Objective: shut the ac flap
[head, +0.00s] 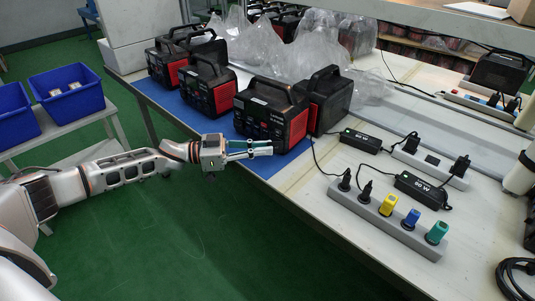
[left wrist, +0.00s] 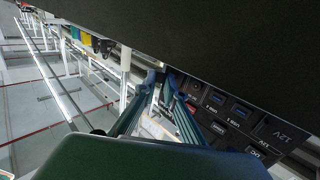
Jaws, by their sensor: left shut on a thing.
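The nearest power station (head: 268,112) stands on the blue mat, black with red side panels and a top handle. Its port panel (left wrist: 232,112) with USB and 12V labels fills the right of the left wrist view. My left gripper (head: 271,147) is at the lower front of this station, fingers pointing right across its face. In the left wrist view the teal fingers (left wrist: 161,80) come close together at the panel's edge. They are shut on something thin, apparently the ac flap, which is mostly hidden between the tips. My right gripper is out of view.
More power stations (head: 207,86) stand behind on the blue mat (head: 165,100). A power strip (head: 385,218) with coloured plugs and black adapters (head: 422,190) lie to the right. Clear plastic bags (head: 262,50) are behind. Blue bins (head: 67,95) stand at the left. The green floor in front is free.

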